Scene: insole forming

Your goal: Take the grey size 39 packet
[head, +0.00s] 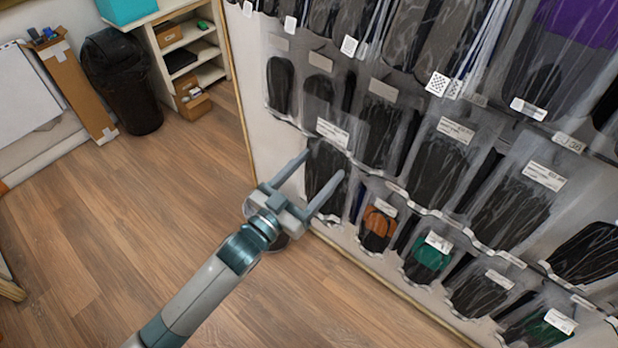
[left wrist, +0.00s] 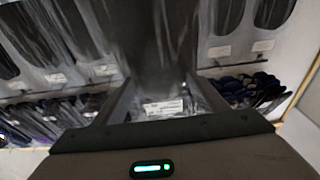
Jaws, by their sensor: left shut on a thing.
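A dark grey packet (head: 326,157) in clear plastic with a white label is at the lower left end of the wall display. My left gripper (head: 322,168) is shut on it, one finger at each side. In the left wrist view the dark packet (left wrist: 165,45) fills the space between the fingers (left wrist: 165,98), its white label near the palm. The label print is too small to read. I cannot tell whether the packet still touches the display. My right gripper is not in view.
Several other packets with dark insoles (head: 435,170) hang close to the right of the gripper, with an orange one (head: 377,226) and a green one (head: 428,258) below. A black bin (head: 122,80) and shelves (head: 190,50) stand at the back left. The wooden floor (head: 130,210) is clear.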

